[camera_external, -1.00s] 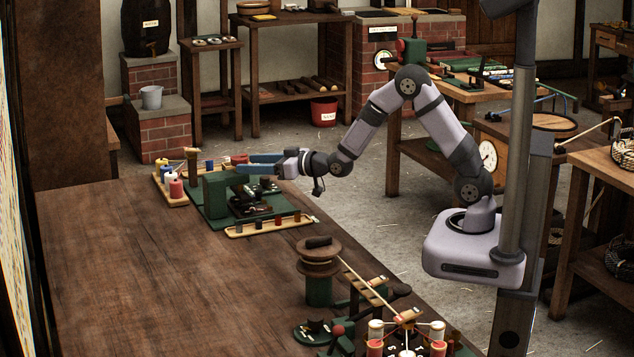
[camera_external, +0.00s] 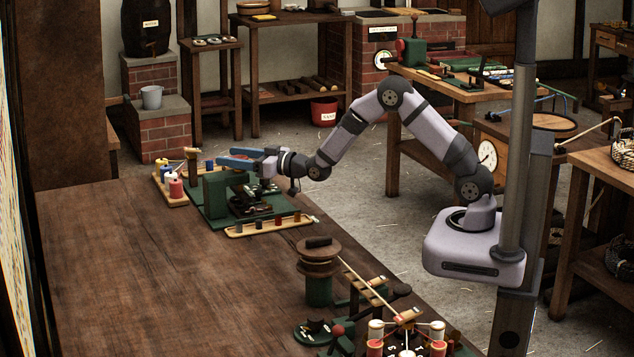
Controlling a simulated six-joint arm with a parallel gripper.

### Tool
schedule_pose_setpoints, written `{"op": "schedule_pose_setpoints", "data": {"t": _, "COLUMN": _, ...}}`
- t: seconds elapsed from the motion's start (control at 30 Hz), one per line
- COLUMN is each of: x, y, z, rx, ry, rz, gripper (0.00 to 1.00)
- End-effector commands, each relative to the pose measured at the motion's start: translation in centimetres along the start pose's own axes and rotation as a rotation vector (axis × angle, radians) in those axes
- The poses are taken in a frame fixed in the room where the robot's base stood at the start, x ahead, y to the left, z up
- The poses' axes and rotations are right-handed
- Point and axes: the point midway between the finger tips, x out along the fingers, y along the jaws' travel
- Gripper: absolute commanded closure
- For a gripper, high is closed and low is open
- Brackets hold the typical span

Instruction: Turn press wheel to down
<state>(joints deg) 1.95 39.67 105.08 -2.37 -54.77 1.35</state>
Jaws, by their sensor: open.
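A green press (camera_external: 214,196) stands on a green base at the far end of the long bench. Dark metal parts (camera_external: 250,205) lie on its base, on the right side. My gripper (camera_external: 228,157) reaches in from the right with its blue fingers level, pointing left, at the top of the press. The fingers are open, one on each side of a narrow gap. The press wheel cannot be made out; the fingers cover the spot above the press. I cannot tell whether they touch it.
A wooden tray with coloured spools (camera_external: 176,188) stands left of the press. A narrow tray of small pegs (camera_external: 268,225) lies in front. A rope winder (camera_external: 319,265) and more spools stand at the near right. The bench's middle (camera_external: 180,280) is clear.

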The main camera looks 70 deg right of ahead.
Motion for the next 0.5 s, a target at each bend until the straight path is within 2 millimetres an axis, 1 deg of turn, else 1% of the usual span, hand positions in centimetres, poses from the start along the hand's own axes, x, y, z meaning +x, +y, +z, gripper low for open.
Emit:
{"op": "schedule_pose_setpoints", "data": {"t": 0.1, "x": 1.1, "y": 0.0, "z": -0.1, "rx": 0.000, "ry": 0.000, "rz": 0.000, "gripper": 0.43}}
{"op": "schedule_pose_setpoints", "data": {"t": 0.2, "x": 1.7, "y": 0.0, "z": -0.1, "rx": 0.000, "ry": 0.000, "rz": 0.000, "gripper": 0.43}}
{"op": "schedule_pose_setpoints", "data": {"t": 0.5, "x": 2.2, "y": 0.0, "z": 0.0, "rx": 0.000, "ry": 0.000, "rz": 0.000, "gripper": 0.43}}
